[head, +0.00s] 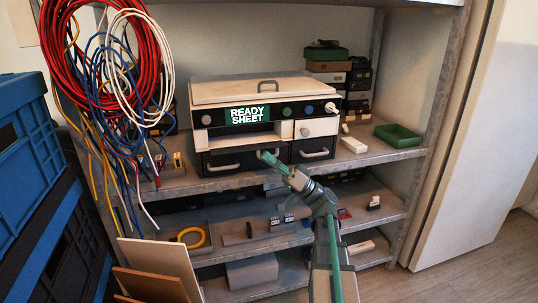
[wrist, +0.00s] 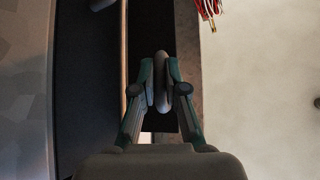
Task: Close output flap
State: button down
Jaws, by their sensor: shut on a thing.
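A white and black machine (head: 248,92) stands on the upper shelf, and its green display reads "READY SHEET". Below the display is a recessed opening (head: 240,137). Under that is a dark front panel (head: 238,157) with a pale handle (head: 225,166); I cannot tell for sure whether this panel is the output flap. My gripper (head: 268,158) is at the right part of this panel, in front of the machine. In the wrist view my gripper (wrist: 161,88) is shut on a grey rounded handle-like piece (wrist: 161,70), with a dark surface behind it.
A second dark drawer (head: 313,149) with a handle is to the right. Coiled cables (head: 115,60) hang at the left. A green tray (head: 397,135) and a white block (head: 353,145) sit on the shelf at right. Blue crates (head: 28,140) stand at far left.

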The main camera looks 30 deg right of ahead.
aim_at(270, 146)
notch_tip(270, 146, up, 6)
jog(key=m+t+h+p, duration=0.1)
jog(key=m+h+p, duration=0.3)
jog(key=m+p, duration=0.1)
jog(key=m+t+h+p, duration=0.1)
jog(key=m+h+p, duration=0.3)
jog(key=m+p, duration=0.2)
jog(key=shift+f+m+h+p, duration=0.15)
jog(key=shift+m+h+p, duration=0.2)
jog(key=shift+p, duration=0.7)
jog(key=m+h+p, duration=0.1)
jog(key=p, duration=0.2)
jog(key=w+r+m+g+h+p, duration=0.1)
jog(key=m+p, duration=0.1)
jog(key=p, duration=0.1)
jog(key=shift+d+r+p, duration=0.1)
jog(key=shift+r+p, duration=0.2)
jog(key=shift+p, duration=0.05)
jog(key=p, duration=0.2)
jog(key=m+g+p, duration=0.1)
jog(key=shift+w+d+r+g+h+p, duration=0.1)
jog(key=shift+w+r+g+h+p, duration=0.1)
jog(key=shift+w+g+h+p, duration=0.15)
jog(key=shift+w+m+g+p, duration=0.3)
jog(key=shift+m+g+p, duration=0.25)
jog(key=shift+p, duration=0.6)
jog(key=shift+f+h, duration=0.15)
jog(key=shift+h, duration=0.15)
jog(key=c, duration=1.2)
grip_release()
